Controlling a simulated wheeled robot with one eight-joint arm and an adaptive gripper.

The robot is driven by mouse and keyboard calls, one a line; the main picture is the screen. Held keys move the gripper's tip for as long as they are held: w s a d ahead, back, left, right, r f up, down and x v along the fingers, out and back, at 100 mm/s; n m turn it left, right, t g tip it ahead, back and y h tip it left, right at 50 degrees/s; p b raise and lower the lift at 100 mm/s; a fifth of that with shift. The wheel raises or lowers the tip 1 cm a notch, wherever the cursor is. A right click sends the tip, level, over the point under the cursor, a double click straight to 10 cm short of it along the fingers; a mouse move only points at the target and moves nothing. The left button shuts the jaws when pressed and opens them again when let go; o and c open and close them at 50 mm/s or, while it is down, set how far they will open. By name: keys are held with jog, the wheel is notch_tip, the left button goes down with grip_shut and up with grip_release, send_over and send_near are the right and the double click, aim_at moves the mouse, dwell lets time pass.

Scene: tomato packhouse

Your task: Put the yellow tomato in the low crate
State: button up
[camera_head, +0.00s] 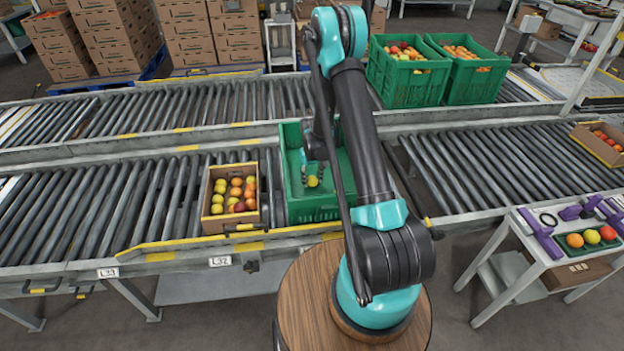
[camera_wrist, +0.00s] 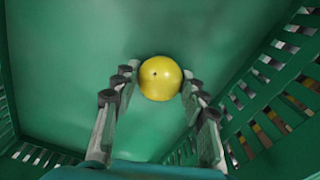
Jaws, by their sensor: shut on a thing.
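The yellow tomato (camera_wrist: 160,78) is between the fingertips of my gripper (camera_wrist: 158,85) in the wrist view. My gripper is shut on it, with a finger on each side. In the head view the tomato (camera_head: 313,181) shows inside the green crate (camera_head: 314,208) on the near conveyor. The crate's green floor (camera_wrist: 70,60) and slotted walls surround the gripper in the wrist view. Whether the tomato touches the floor I cannot tell. My arm hides the crate's right part in the head view.
A cardboard box (camera_head: 231,226) of mixed tomatoes stands left of the green crate. Two full green crates (camera_head: 405,88) stand on the far conveyor. A side table (camera_head: 540,245) at right holds a small tray of tomatoes. The rollers further left are clear.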

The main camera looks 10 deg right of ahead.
jog(key=shift+f, duration=0.2)
jog(key=o, duration=0.9)
jog(key=c, duration=0.4)
jog(key=shift+o, duration=0.2)
jog(key=shift+r, duration=0.15)
jog(key=shift+r, duration=3.4)
